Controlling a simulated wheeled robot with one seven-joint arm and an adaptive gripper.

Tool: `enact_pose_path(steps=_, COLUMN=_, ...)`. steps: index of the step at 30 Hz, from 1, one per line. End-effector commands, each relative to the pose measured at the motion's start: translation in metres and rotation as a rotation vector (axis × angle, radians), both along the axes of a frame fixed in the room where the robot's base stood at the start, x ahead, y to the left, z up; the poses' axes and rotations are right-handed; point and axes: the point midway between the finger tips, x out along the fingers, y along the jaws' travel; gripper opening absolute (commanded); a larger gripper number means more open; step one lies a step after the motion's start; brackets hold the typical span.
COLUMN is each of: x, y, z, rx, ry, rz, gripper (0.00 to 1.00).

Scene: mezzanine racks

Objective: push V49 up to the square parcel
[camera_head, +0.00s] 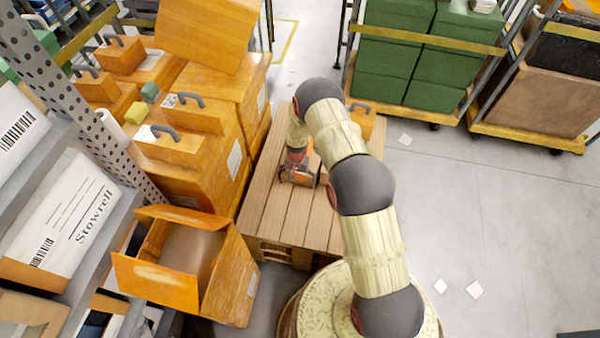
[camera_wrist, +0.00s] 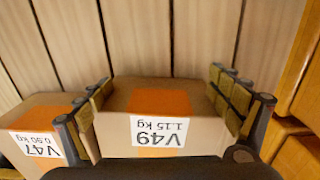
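V49 (camera_wrist: 113,95) is a brown carton with an orange patch and a white label reading V49, 1.15 kg, upside down in the wrist view. It stands on a slatted wooden pallet (camera_head: 262,208). My gripper (camera_wrist: 160,84) is open, with one finger along each side of V49. The fingers are very close to its sides; I cannot tell whether they touch. In the head view my gripper (camera_head: 300,178) is low over the pallet and mostly hides the cartons there. I cannot pick out the square parcel for certain.
A carton labelled V47 (camera_wrist: 22,112), 0.90 kg, stands left of V49 in the wrist view, beside the left finger. Orange cases (camera_head: 205,140) line the pallet's left side. An open orange box (camera_head: 235,275) is at its near left. Another orange case (camera_head: 363,120) is at its far right.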

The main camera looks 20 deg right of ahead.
Motion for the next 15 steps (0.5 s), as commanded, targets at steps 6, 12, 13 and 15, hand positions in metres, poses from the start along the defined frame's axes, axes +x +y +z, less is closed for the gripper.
enact_pose_path(steps=6, x=0.0039, y=-0.0020, z=0.0004, rx=0.000, ry=-0.004, rz=-0.001, gripper=0.91)
enact_pose_path(steps=12, x=0.0057, y=-0.0032, z=0.0005, rx=0.000, ry=-0.004, rz=0.000, gripper=0.91)
enact_pose_path(steps=13, x=0.0058, y=-0.0033, z=0.0005, rx=0.000, ry=-0.004, rz=0.000, gripper=0.91)
enact_pose_path(steps=15, x=0.0065, y=-0.0037, z=0.0005, rx=0.000, ry=-0.004, rz=-0.001, gripper=0.91)
